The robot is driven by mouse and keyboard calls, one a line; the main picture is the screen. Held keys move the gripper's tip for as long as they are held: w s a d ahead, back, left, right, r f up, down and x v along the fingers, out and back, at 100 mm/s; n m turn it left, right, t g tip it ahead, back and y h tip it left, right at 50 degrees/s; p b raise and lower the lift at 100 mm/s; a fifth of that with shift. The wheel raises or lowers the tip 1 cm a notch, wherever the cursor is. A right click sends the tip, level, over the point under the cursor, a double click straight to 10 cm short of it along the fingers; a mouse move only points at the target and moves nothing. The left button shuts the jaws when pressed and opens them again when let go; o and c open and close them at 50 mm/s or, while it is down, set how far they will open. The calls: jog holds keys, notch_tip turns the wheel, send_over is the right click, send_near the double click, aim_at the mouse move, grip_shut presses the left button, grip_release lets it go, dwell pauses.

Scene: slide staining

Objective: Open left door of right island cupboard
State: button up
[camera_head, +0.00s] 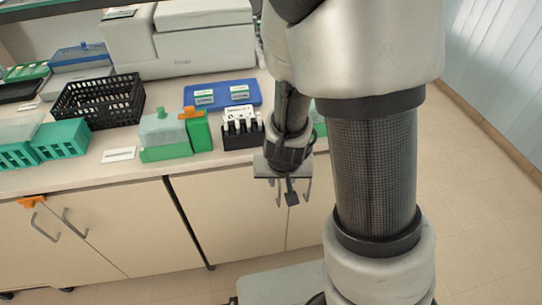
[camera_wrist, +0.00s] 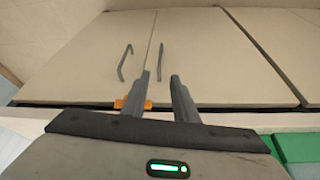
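The right island cupboard has a left door (camera_head: 220,215) and a right door (camera_head: 307,228), both shut. The wrist view appears inverted, so the left door (camera_wrist: 215,55) lies right of the centre seam there. Its grey handle (camera_wrist: 161,62) shows just past my fingertips, in line with the gap between them; contact is not visible. The right door's handle (camera_wrist: 124,63) is to its left. An orange piece (camera_wrist: 133,104) sits at the top of the doors, partly behind a finger. My gripper (camera_wrist: 160,76) is open and empty; in the head view my gripper (camera_head: 291,198) hangs before the doors.
The left cupboard (camera_head: 90,255) has two handles and an orange piece (camera_head: 30,201). The counter above holds a black basket (camera_head: 98,100), green boxes (camera_head: 165,138), a blue tray (camera_head: 222,90) and a black rack (camera_head: 243,132). The floor (camera_head: 480,190) at right is clear.

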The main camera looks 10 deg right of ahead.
aim_at(280, 193)
jog(key=b+x, duration=0.8)
jog(key=x, duration=0.9)
jog(key=shift+s, duration=0.1)
grip_shut()
dwell(0.8)
